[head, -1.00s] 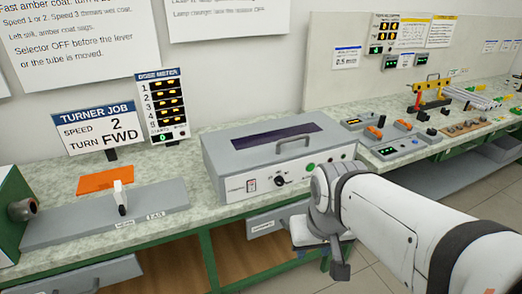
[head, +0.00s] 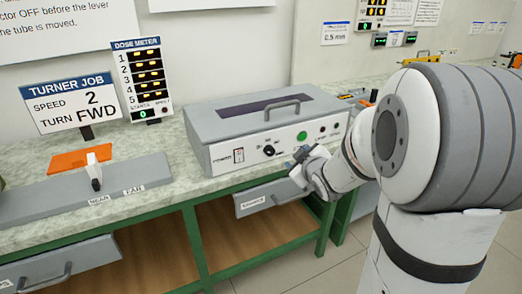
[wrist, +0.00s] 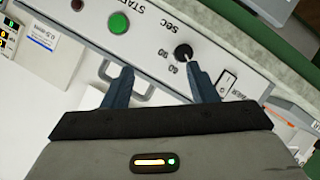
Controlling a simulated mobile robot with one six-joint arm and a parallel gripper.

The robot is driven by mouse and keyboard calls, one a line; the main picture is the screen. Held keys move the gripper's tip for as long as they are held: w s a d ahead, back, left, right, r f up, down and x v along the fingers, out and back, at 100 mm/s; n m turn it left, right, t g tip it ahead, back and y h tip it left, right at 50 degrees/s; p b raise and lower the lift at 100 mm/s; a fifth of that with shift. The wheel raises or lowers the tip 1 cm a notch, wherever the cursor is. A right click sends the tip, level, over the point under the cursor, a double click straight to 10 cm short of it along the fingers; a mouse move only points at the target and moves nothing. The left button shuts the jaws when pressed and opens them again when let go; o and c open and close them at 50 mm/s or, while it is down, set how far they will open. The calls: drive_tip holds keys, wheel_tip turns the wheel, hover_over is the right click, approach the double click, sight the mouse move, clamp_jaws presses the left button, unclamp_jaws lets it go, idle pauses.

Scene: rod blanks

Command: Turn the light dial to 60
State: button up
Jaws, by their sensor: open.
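The light dial is a round black knob (head: 268,151) on the front panel of a grey lidded box (head: 225,152). In the wrist view the dial (wrist: 184,52) has a pale pointer line, with "SEC" and small numbers printed beside it. I cannot tell its exact setting. My gripper (head: 298,162) is in front of the panel, right of the dial in the head view. In the wrist view my gripper (wrist: 160,71) is open and empty. Its right fingertip appears close to the dial; I cannot tell whether they touch. The dial is not between the fingers.
A green button (head: 302,136) and a power switch (head: 239,155) flank the dial. The box has a lid handle (head: 282,108). A drawer (head: 268,198) hangs below the bench top. A lever (head: 94,172), job sign (head: 72,106) and dose meter (head: 141,80) are at left.

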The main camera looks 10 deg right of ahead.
sight(271, 152)
drive_tip(key=w+a+f+n+t+y+b, duration=0.1)
drive_tip(key=w+y, duration=0.1)
drive_tip(key=w, duration=0.1)
drive_tip(key=w+a+f+n+t+y+b, duration=0.1)
drive_tip(key=w+a+f+n+y, duration=0.1)
drive_tip(key=w, duration=0.1)
drive_tip(key=w+a+f+n+t+y+b, duration=0.1)
drive_tip(key=w+a+f+n+b, duration=0.1)
drive_tip(key=w, duration=0.2)
drive_tip(key=shift+w+a+f+y, duration=0.1)
drive_tip(key=shift+f+y, duration=0.05)
drive_tip(key=shift+y, duration=0.25)
